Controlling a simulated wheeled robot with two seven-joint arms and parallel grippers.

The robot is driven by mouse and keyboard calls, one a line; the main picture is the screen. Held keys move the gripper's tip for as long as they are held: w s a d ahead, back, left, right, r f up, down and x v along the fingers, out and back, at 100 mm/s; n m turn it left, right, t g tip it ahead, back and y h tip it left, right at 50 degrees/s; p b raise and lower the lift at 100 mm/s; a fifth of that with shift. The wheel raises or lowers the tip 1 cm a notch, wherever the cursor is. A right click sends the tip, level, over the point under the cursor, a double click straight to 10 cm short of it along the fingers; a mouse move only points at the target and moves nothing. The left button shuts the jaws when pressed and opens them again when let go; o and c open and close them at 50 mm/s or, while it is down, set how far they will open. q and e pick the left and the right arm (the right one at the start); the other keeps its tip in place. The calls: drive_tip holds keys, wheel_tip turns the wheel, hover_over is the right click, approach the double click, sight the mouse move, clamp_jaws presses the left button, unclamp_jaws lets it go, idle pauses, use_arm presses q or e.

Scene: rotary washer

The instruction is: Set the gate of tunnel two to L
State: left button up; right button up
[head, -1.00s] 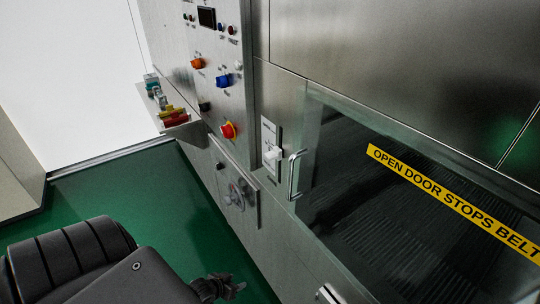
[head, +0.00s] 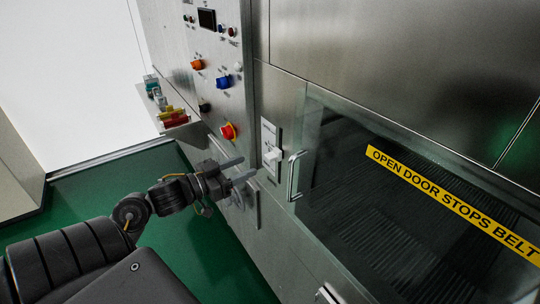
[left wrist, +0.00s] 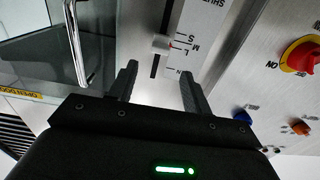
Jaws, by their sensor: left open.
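A white slide knob (head: 273,155) sits on a narrow upright scale plate (head: 266,136) on the steel front, just left of the door handle. In the left wrist view the knob (left wrist: 161,42) stands in a dark slot, with a small red mark beside it among letter marks; I cannot tell exactly which letter it points at. My left gripper (head: 244,168) is open and empty, just left of and slightly below the knob in the head view. In the left wrist view the knob lies beyond the gap between its fingertips (left wrist: 160,72), apart from them. My right gripper is not in view.
A door handle (head: 294,175) stands out close right of the plate, beside the glass door. A lower plate (head: 250,207) is partly behind the gripper. A shelf (head: 184,126) holds small items.

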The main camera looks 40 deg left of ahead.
sight(266, 157)
use_arm(q)
drive_tip(key=p+x, duration=0.2)
drive_tip(key=x, duration=0.7)
drive_tip(key=shift+w+d, duration=0.1)
drive_tip(key=shift+w, duration=0.15)
